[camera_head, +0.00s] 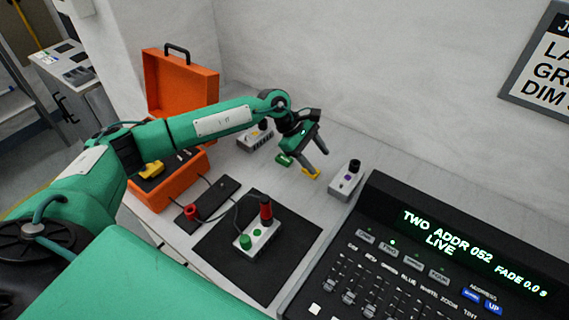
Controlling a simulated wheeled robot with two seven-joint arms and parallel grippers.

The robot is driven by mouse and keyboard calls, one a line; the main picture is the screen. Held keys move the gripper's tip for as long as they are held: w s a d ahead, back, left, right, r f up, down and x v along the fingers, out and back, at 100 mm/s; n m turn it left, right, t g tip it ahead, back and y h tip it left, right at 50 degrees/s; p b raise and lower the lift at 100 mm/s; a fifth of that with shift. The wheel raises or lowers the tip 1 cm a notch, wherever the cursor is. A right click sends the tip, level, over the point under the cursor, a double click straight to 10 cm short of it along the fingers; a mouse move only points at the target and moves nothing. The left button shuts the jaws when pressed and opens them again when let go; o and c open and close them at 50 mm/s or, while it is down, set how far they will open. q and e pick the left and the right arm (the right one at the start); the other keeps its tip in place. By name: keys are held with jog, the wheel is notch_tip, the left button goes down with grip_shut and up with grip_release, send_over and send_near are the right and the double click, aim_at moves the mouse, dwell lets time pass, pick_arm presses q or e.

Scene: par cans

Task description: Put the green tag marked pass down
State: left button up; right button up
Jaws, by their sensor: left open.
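A small green tag (284,160) lies on the grey bench top towards the wall; its marking is too small to read. A yellow tag (311,174) lies just to its right. My left gripper (314,160) is open, with its dark fingers pointing down above and beside the tags. The fingers partly overlap the tags in the picture, and I cannot tell whether they touch. Nothing shows between the fingers. My right gripper is out of view.
An orange open case (181,82) stands on the left behind my arm. A black mat (285,265) bears a grey box (256,236) with green and red connectors. Another grey box (345,180) stands right of the tags. A black console (440,240) fills the right front.

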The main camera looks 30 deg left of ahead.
pick_arm(q)
jog(key=w+a+r+g+y+b, duration=0.1)
jog(key=w+a+r+y, duration=0.1)
jog(key=a+y, duration=0.25)
jog(key=w+a+r+y, duration=0.2)
jog(key=a+r+y, duration=0.1)
jog(key=a, duration=0.3)
jog(key=b, duration=0.5)
send_over(284, 158)
jog(key=d, duration=0.1)
jog(key=shift+n, duration=0.3)
notch_tip(284, 158, down, 8)
jog(key=shift+s+r, duration=0.1)
jog(key=shift+f, duration=0.6)
jog(key=f+b, duration=0.1)
jog(key=f, duration=0.1)
jog(key=a+f+b, duration=0.1)
jog(key=f, duration=0.1)
jog(key=shift+f, duration=0.3)
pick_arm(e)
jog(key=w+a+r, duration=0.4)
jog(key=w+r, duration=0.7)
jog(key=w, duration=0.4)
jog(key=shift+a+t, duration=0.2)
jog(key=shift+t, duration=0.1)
pick_arm(q)
jog(key=shift+c, duration=0.5)
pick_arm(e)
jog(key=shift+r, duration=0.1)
